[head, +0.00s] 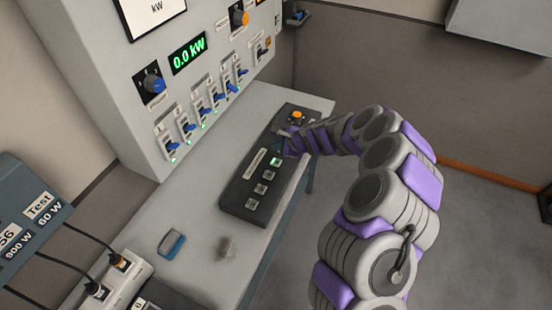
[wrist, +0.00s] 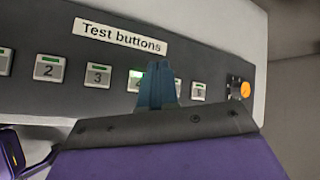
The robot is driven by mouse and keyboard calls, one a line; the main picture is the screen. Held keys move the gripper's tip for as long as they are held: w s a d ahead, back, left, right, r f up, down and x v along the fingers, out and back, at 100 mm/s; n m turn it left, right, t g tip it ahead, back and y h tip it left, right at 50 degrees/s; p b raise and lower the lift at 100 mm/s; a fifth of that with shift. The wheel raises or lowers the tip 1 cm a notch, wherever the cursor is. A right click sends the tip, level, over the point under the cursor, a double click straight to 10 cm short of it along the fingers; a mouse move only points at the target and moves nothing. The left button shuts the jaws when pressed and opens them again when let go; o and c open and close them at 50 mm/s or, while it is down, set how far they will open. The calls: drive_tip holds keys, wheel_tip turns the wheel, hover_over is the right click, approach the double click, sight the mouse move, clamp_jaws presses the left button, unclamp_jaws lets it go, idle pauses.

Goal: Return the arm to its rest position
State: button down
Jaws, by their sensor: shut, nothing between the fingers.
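My arm, grey and purple, reaches over the table from the right in the head view. My gripper (head: 285,142) is shut and empty, its tip close to the dark "Test buttons" box (head: 237,205). In the wrist view the blue fingertips of my gripper (wrist: 158,85) are together in front of the box (wrist: 30,18), partly covering a button lit green (wrist: 136,80). I cannot tell whether the tip touches that button. Buttons 2 (wrist: 49,69), 3 (wrist: 99,76) and 5 (wrist: 198,91) show to either side, along with an orange knob (wrist: 245,90).
A grey panel (head: 110,75) with blue-handled switches and a green "0.0 kW" display (head: 188,54) stands behind the table (head: 195,205). A blue-rimmed item (head: 171,244) and a power strip (head: 120,275) lie nearer. Open floor (head: 480,240) is at the right.

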idle(0.4)
drive_tip(key=s+a+r+n+g+y, duration=0.2)
drive_tip(key=s+a+r+n, duration=0.3)
drive_tip(key=r, duration=0.5)
drive_tip(key=s+d+r+n+g, duration=0.1)
drive_tip(key=s+r+n, duration=0.25)
drive_tip(key=s, duration=0.35)
drive_tip(key=s+r+n+g, duration=0.1)
drive_tip(key=s+r+n, duration=0.2)
drive_tip(key=s+r, duration=0.3)
drive_tip(key=s+d+n+g+h, duration=0.1)
drive_tip(key=s+d+h, duration=0.2)
drive_tip(key=s+d, duration=0.4)
drive_tip(key=s+d+n+g+h, duration=0.1)
drive_tip(key=s+d+n+h, duration=0.1)
drive_tip(key=s+d, duration=0.6)
drive_tip(key=s+d+n+g+h, duration=0.1)
drive_tip(key=s+d+h, duration=0.3)
drive_tip(key=s, duration=1.2)
drive_tip(key=d+n, duration=0.1)
drive_tip(key=d, duration=0.2)
drive_tip(key=shift+d, duration=0.3)
drive_tip(key=c, duration=1.8)
unclamp_jaws()
drive_tip(key=shift+f, duration=0.1)
